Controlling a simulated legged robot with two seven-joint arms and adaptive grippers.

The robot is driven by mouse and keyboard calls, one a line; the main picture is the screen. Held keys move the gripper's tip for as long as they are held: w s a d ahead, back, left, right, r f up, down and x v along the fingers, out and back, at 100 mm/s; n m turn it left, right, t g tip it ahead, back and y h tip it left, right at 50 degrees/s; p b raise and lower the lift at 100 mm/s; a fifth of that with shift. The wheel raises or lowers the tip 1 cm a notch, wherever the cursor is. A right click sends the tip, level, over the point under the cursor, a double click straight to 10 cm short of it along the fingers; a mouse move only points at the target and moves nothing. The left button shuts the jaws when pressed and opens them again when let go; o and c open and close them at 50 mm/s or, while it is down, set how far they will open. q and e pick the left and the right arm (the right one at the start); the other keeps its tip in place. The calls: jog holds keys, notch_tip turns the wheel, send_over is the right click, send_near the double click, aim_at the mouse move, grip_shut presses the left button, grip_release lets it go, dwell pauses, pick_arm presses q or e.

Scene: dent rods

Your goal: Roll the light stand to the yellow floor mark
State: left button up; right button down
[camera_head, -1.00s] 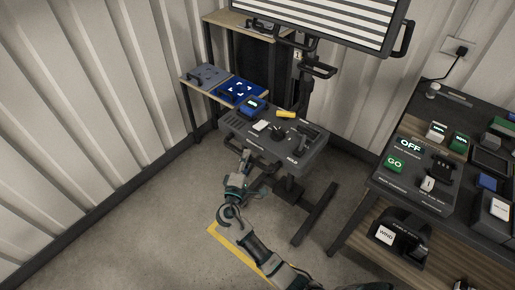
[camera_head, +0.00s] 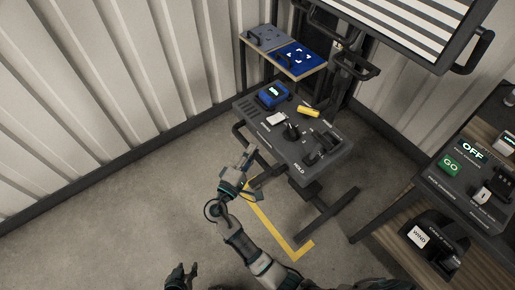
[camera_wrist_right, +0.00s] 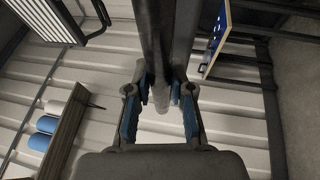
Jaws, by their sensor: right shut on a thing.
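The light stand has a striped panel (camera_head: 405,22) at the top, a dark control tray (camera_head: 335,140) lower down and dark base legs (camera_head: 328,215) on the floor. Its wheels are too small to tell. The yellow floor mark (camera_head: 270,222) is an L of tape left of the legs; the near leg's end lies close to it. My right gripper (camera_head: 248,157) is at the tray's left side bar. In the right wrist view it is shut (camera_wrist_right: 163,95) on a dark bar (camera_wrist_right: 160,35). My left gripper (camera_head: 180,276) is low at left, empty, fingers apart.
A shelf with a grey box and a blue panel (camera_head: 299,58) stands behind the tray, by the ribbed wall (camera_head: 90,80). A workbench (camera_head: 465,175) with controls is at the right. The floor (camera_head: 120,225) at left is clear.

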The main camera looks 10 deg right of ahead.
jog(key=shift+w+a+r, duration=0.1)
jog(key=shift+a, duration=0.05)
jog(key=c, duration=1.2)
grip_release()
jog(key=shift+o, duration=0.9)
jog(key=shift+w, duration=0.15)
jog(key=shift+a, duration=0.1)
jog(key=v, duration=0.8)
jog(key=shift+a, duration=0.1)
